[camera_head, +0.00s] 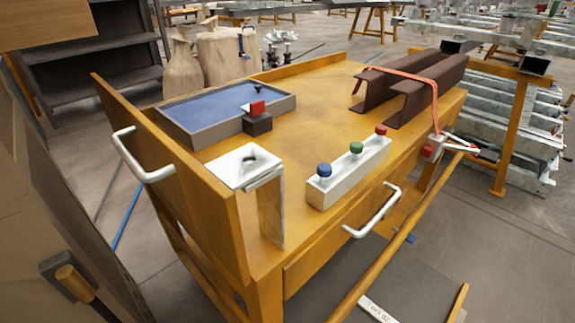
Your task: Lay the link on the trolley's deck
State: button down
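The trolley's deck (305,105) is an orange-yellow top, seen from above one corner. No piece in view is clearly recognisable as the link. A pale metal angle piece (245,167) with a dark hole in its flat top stands near the deck's front left corner, one leg pointing down. A white block (348,172) with blue, green and red knobs stands to its right. My gripper does not show, so I cannot see whether it holds anything.
A blue-floored tray (222,107) with a red-and-black piece (257,117) stands at the deck's left. Brown steel channels (412,92) under a red strap lie at the right. White handles (140,160) project from the trolley. The deck's middle is bare.

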aim_at(288, 150)
jog(key=i, duration=1.95)
